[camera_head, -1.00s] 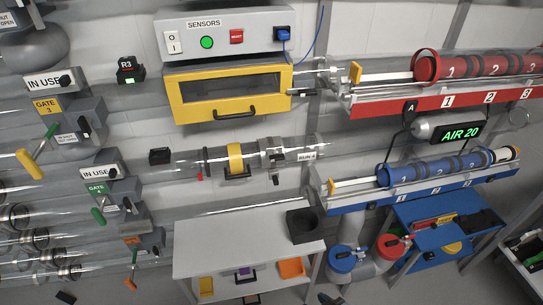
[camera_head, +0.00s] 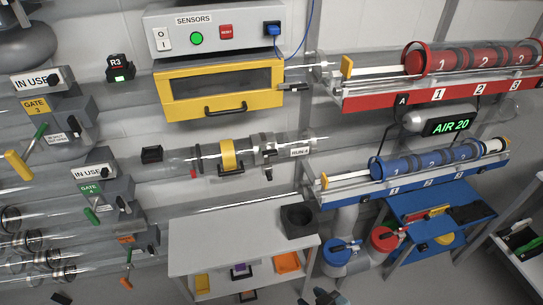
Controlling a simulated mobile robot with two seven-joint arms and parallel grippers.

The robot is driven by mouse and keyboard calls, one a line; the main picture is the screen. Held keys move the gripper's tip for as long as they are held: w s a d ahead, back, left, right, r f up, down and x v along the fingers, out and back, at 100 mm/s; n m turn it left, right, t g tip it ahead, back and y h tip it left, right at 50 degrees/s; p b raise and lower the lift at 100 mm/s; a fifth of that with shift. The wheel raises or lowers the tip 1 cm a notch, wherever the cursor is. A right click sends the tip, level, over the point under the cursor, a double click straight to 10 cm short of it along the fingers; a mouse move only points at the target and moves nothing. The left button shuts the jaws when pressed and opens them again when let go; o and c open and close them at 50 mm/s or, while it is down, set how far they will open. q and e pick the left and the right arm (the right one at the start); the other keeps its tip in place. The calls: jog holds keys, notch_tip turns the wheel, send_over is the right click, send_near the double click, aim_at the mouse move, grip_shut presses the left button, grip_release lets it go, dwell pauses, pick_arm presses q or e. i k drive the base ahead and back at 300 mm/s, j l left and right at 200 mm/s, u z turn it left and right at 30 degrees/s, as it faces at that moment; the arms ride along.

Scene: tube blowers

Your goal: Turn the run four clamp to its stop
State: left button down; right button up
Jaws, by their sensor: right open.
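The run four tube crosses the middle of the wall, beside a small white label (camera_head: 300,152) that seems to read RUN 4. A grey clamp-like fitting (camera_head: 268,148) sits around the tube just left of the label, with a small dark lever hanging under it. A yellow band (camera_head: 228,155) is around the tube further left. My right gripper (camera_head: 327,297) shows only at the bottom edge, its dark fingers apart and empty, well below the clamp. My left gripper is not in view.
A grey table (camera_head: 240,238) with a black box (camera_head: 298,220) stands below the tube. A yellow-fronted cabinet (camera_head: 220,90) hangs above. Red (camera_head: 440,88) and blue (camera_head: 410,180) racks project at right. Gate levers and tubes crowd the left.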

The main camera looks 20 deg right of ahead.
aim_at(269, 152)
jog(key=i+j+z, duration=0.15)
jog(key=i+j, duration=0.15)
jog(key=i+j+z, duration=0.15)
jog(key=j, duration=0.25)
jog(key=i+j+z, duration=0.15)
jog(key=i+j, duration=0.15)
jog(key=j, duration=0.1)
